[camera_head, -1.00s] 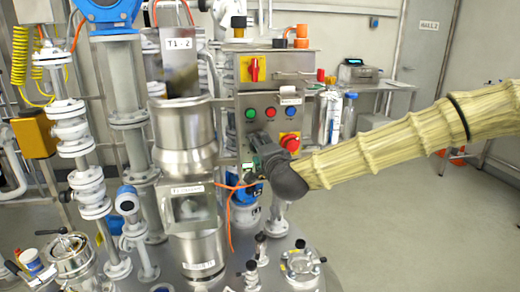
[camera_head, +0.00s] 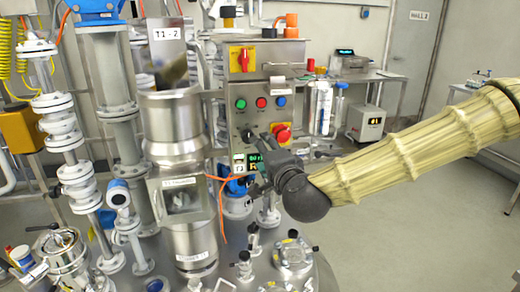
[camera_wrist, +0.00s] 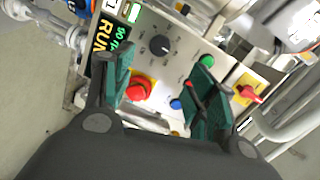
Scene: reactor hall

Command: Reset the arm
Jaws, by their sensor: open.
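My gripper (camera_head: 262,160) is in front of the steel control panel (camera_head: 231,85), in the lower middle of the camera_head view. My arm, in a ribbed cream sleeve, reaches in from the right. In the wrist view my gripper (camera_wrist: 160,82) has its two green-padded fingers spread apart, with nothing held between them. Behind them are a black knob (camera_wrist: 160,45), a red mushroom button (camera_wrist: 138,90), a green button (camera_wrist: 207,61), a blue button (camera_wrist: 176,104) and a lit display reading "RUN" (camera_wrist: 100,36).
A red switch on a yellow plate (camera_head: 243,60) is high on the panel. The steel vessel "T1-2" (camera_head: 172,130) stands left of my gripper, and an orange cable (camera_head: 222,210) hangs beside it. Valves and fittings (camera_head: 293,252) stand below. The floor (camera_head: 400,240) at right is open.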

